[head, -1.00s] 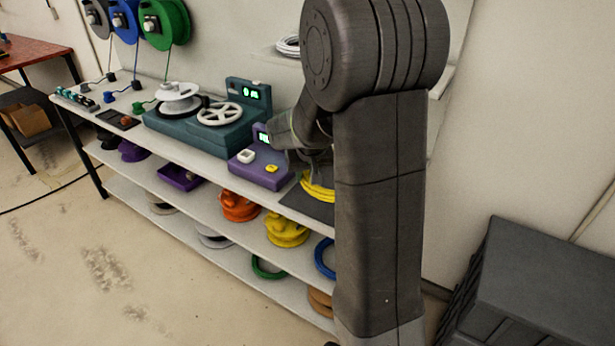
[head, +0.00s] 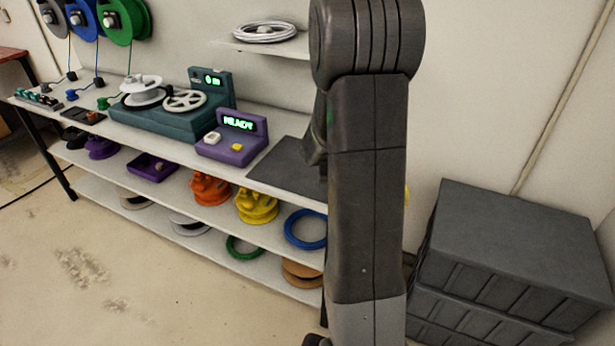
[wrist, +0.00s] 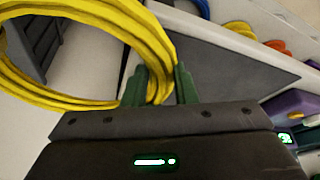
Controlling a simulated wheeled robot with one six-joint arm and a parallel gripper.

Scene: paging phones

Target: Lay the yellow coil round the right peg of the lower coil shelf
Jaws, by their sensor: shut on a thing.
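The yellow coil (wrist: 130,25) is a ring of several yellow strands. In the wrist view it hangs to the left, with one side between the green fingers of my gripper (wrist: 160,80), which is shut on it. The coil is in the air, clear of the bench. In the head view my arm hides the gripper and nearly all of the coil; only a yellow sliver (head: 407,195) shows right of the arm. A wall shelf (head: 262,49) holds a white coil (head: 265,32). The right peg of the lower coil shelf cannot be made out.
The dark mat (head: 285,168) on the bench is bare. A purple device (head: 232,143) reading READY stands left of it. Below are a yellow spool (head: 257,205) and a blue coil (head: 305,228). A large grey crate (head: 512,230) stands at the right on the floor.

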